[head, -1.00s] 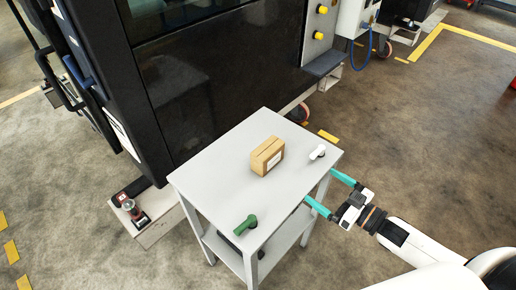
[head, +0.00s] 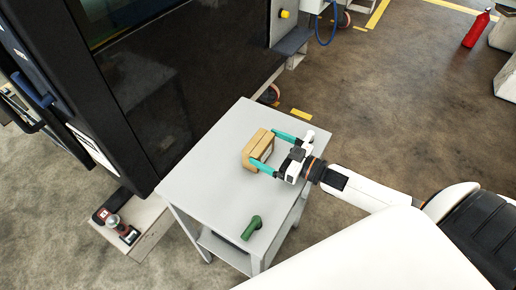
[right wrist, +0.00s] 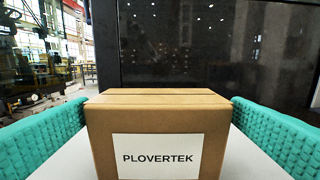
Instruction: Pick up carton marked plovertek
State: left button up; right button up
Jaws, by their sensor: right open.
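The brown carton (head: 255,146) stands upright on the grey trolley top (head: 208,178). In the right wrist view the carton (right wrist: 157,111) shows a white label reading PLOVERTEK, facing the camera. My right gripper (head: 270,149) is open, with its teal fingers on either side of the carton. In the right wrist view a gap shows between the carton and the right finger, and the left finger is close to its side. My left gripper is not in view.
A green handled item (head: 251,227) lies near the trolley's front corner. A white item (head: 308,138) is partly hidden behind my right gripper. A large black machine (head: 175,80) stands just behind the trolley. A red bottle-like object (head: 476,30) stands on the floor at the far right.

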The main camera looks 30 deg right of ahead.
aim_at(251, 140)
jog(key=shift+p+x, duration=0.5)
jog(key=shift+x, duration=2.25)
jog(key=shift+s, duration=0.1)
jog(key=c, duration=1)
jog(key=shift+r, duration=0.1)
jog(key=shift+c, duration=0.7)
